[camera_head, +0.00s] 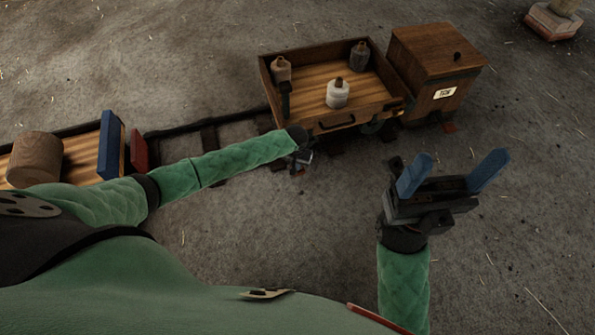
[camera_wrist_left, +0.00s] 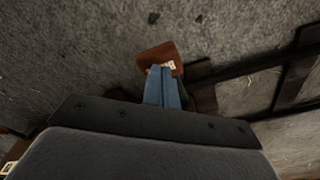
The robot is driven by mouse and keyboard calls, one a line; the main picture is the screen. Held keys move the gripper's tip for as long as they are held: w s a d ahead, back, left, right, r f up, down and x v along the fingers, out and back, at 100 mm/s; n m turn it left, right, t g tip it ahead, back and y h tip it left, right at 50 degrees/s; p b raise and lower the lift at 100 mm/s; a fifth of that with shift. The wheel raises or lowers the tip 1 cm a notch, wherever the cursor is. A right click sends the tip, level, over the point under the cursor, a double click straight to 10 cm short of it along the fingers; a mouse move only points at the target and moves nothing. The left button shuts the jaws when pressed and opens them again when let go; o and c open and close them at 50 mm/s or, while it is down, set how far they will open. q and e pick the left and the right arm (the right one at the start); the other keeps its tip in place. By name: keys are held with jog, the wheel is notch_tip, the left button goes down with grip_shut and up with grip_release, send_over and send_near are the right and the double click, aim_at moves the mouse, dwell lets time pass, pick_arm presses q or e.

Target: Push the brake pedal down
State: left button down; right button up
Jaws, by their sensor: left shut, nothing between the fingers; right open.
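A small reddish-brown plate (camera_wrist_left: 158,54) with a pale patch shows in the left wrist view. It looks like the brake pedal, low by the track. My left gripper (camera_wrist_left: 166,74) is shut and empty, its blue fingertips overlapping the plate's lower edge; I cannot tell if they touch it. In the head view my left gripper (camera_head: 303,163) points down beside the near left corner of the wooden cart (camera_head: 335,122), and the plate is mostly hidden under it. My right gripper (camera_head: 448,172) is open and empty, right of the cart, with its blue fingers apart.
The cart holds several bottles (camera_head: 338,94) and stands on rails (camera_head: 225,132). A wooden box (camera_head: 436,66) adjoins its right side. At left a wagon carries a wood cylinder (camera_head: 34,158) and has a blue end board (camera_head: 111,145).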

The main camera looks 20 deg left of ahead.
dwell(0.4)
pick_arm(q)
jog(key=shift+f, duration=2)
jog(key=shift+f+b, duration=0.2)
jog(key=shift+b, duration=0.1)
jog(key=shift+a+f, duration=0.1)
jog(key=s+p, duration=0.1)
jog(key=p, duration=0.1)
jog(key=s+p, duration=0.2)
jog(key=shift+s+r, duration=0.1)
jog(key=shift+r, duration=0.3)
jog(key=shift+r, duration=0.1)
